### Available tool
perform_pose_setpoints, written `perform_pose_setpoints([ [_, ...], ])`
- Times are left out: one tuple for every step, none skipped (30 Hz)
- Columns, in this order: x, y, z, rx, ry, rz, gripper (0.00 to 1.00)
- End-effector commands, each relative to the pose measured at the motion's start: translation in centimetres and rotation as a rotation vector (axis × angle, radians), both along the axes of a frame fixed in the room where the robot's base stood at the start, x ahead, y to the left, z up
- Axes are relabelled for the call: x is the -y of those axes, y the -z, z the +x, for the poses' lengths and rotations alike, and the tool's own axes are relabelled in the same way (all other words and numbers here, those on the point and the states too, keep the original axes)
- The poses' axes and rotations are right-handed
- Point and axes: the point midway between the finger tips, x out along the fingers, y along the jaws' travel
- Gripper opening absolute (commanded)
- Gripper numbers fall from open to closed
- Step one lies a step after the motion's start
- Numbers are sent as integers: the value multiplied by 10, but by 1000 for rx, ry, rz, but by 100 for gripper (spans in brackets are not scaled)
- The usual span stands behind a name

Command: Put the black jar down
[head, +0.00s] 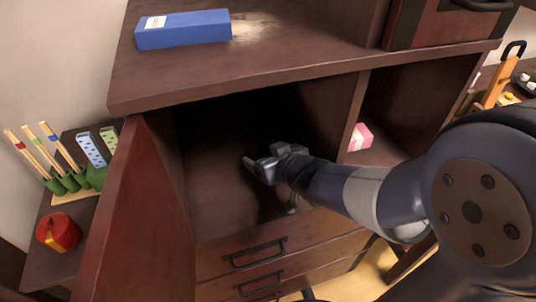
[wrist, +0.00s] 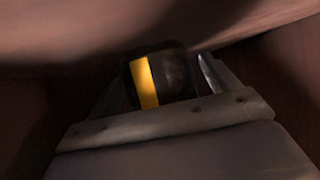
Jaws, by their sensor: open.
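The black jar (wrist: 178,77) shows in the wrist view, dark with a yellow band down its left part. It stands between the two fingers of my gripper (head: 258,168). The fingers are open; a finger shows on each side of the jar, and I cannot tell whether either touches it. In the head view my gripper is inside the dark open compartment of the wooden cabinet (head: 225,82), low near its floor (head: 215,205). The jar cannot be made out there in the shadow.
The open cabinet door (head: 135,225) bounds the compartment on the left. A divider (head: 352,112) bounds it on the right, with a pink box (head: 360,137) beyond. A blue box (head: 183,29) lies on top. Drawers (head: 262,262) are below. A red round box (head: 58,232) stands far left.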

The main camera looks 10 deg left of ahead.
Motion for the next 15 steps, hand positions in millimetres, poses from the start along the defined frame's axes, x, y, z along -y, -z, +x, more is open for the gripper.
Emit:
perform_pose_setpoints([
  [3, -6, -3, 2, 1, 1, 83],
  [5, -8, -6, 2, 2, 0, 83],
  [9, -12, -11, 1, 2, 0, 83],
  [11, -15, -14, 2, 2, 0, 83],
  [15, -18, -19, 1, 2, 0, 83],
  [19, -24, -24, 2, 2, 2, 83],
  [23, -27, -29, 2, 2, 0, 83],
  [27, -31, -34, 3, 3, 1, 83],
  [31, -36, -41, 2, 3, 1, 83],
  [35, -39, -45, 2, 3, 0, 83],
  [39, -42, -50, 2, 4, 0, 83],
  [43, -45, -56, 2, 3, 0, 83],
  [46, -48, -59, 2, 3, 1, 83],
  [48, -50, -63, 2, 3, 1, 83],
  [52, -53, -67, 2, 3, 1, 83],
])
